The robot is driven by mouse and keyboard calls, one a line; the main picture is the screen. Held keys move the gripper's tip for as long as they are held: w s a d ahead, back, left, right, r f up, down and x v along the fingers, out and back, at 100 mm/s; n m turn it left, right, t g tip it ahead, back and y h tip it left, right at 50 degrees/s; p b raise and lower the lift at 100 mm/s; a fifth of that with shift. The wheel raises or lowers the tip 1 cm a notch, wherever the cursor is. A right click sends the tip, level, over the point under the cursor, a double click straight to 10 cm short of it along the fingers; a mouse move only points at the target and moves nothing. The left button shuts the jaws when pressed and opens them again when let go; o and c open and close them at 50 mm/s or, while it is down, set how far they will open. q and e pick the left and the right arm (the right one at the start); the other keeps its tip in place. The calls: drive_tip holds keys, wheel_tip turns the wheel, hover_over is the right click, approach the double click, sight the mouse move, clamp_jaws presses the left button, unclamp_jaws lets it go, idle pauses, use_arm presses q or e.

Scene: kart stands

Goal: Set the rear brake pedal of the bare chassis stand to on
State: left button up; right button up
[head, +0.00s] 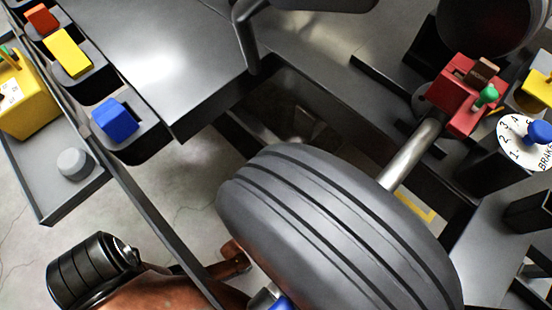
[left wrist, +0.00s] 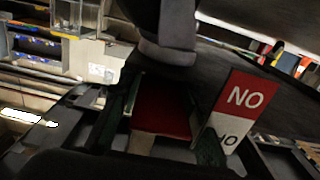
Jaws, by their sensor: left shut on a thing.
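In the left wrist view, my left gripper (left wrist: 164,122) has its dark green fingers on both sides of a red-faced piece with pale edges (left wrist: 162,108), and is shut on it. This piece looks like the rear brake pedal, but most of its shape is hidden. A red and white sign (left wrist: 240,103) reading "NO" as pictured stands just right of it. In the head view, the bare chassis stand shows a large grey tyre (head: 320,220) and a metal axle (head: 412,153). I cannot make out the pedal or my left gripper there. My right gripper is in neither view.
A red block (head: 462,105) with a green knob (head: 486,95) and a numbered brake dial (head: 518,133) with a blue knob are at the upper right. Orange, yellow (head: 68,52) and blue blocks (head: 115,118) sit in dark holders at the upper left.

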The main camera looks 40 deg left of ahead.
use_arm(q)
clamp_jaws()
drive_tip(key=shift+d+f, duration=0.1)
drive_tip(key=shift+d+f+t, duration=0.1)
drive_tip(key=shift+f+t, duration=0.15)
drive_tip(key=shift+t, duration=0.05)
drive_tip(key=shift+s+r+t+b, duration=0.15)
drive_tip(key=shift+t+b, duration=0.2)
drive_tip(key=shift+t, duration=0.05)
